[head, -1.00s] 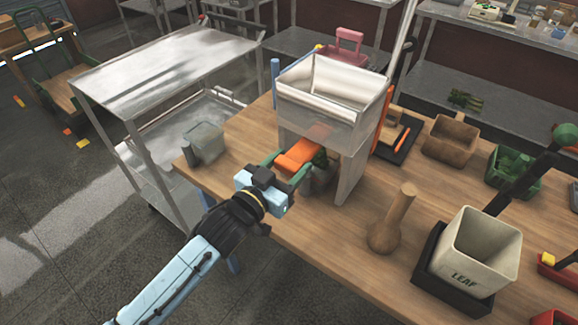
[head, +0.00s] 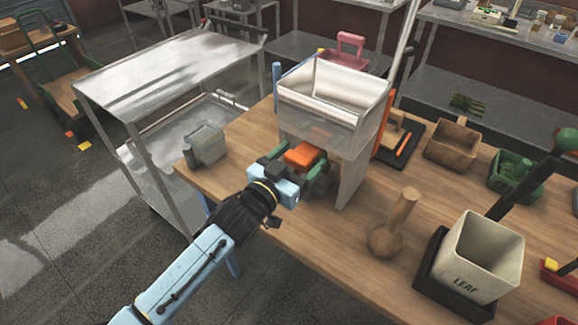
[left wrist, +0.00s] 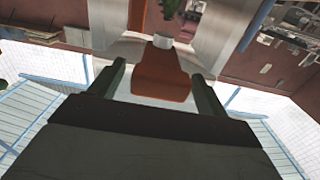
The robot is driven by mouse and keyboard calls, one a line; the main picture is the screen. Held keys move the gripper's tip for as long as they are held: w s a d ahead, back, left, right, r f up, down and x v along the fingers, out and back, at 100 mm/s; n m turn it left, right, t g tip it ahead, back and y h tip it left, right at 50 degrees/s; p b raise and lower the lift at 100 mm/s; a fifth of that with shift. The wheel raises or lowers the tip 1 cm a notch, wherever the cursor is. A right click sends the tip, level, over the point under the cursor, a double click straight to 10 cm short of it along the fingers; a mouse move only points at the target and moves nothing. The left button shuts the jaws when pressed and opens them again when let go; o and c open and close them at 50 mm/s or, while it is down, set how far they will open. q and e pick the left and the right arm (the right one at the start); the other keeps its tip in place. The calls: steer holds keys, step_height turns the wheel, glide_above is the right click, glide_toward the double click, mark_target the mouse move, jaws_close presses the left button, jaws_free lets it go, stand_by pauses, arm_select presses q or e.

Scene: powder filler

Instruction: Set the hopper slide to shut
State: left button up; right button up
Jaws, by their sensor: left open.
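The clear hopper (head: 335,97) stands on pale legs on the wooden bench. Its orange slide handle (head: 303,154) sticks out at the front, below the bin. My left gripper (head: 312,165) is at the handle with its green fingers spread. In the left wrist view the orange handle (left wrist: 161,76) lies between the two open fingers (left wrist: 160,85), with a visible gap on each side. Where the slide goes in under the hopper is partly hidden. My right gripper is not in view.
A grey container (head: 206,143) stands at the bench's left corner. A wooden pestle-like tool (head: 396,225) and a bin marked LEAF (head: 480,255) are to the right. A metal cart (head: 165,75) stands left of the bench.

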arm_select(q)
steer(key=v, duration=1.3)
steer(key=shift+b, duration=0.4)
steer(key=shift+a, duration=0.1)
steer(key=s+a+f+n+g+y+b, duration=0.1)
steer(key=s+a+f+g+y, duration=0.15)
steer(key=f, duration=0.95)
steer(key=s+a+f+n+g+y+b, duration=0.15)
steer(key=a+f, duration=0.25)
steer(key=f, duration=0.7)
steer(key=s+a+f+g+y+b, duration=0.15)
steer(key=a+f, duration=0.25)
steer(key=f, duration=0.8)
steer(key=s+a+f+g+y+b, duration=0.1)
steer(key=s+a+f+g+y, duration=0.25)
steer(key=s+f, duration=0.9)
steer(key=s+a+f+g+b, duration=0.1)
steer(key=s+f+g, duration=0.1)
steer(key=s+f, duration=0.3)
steer(key=s+a+f+n+g+b, duration=0.1)
steer(key=s+f+g, duration=0.2)
steer(key=s, duration=1)
step_height(320, 180, down, 3)
steer(key=shift+s+f, duration=0.2)
steer(key=shift+s, duration=0.15)
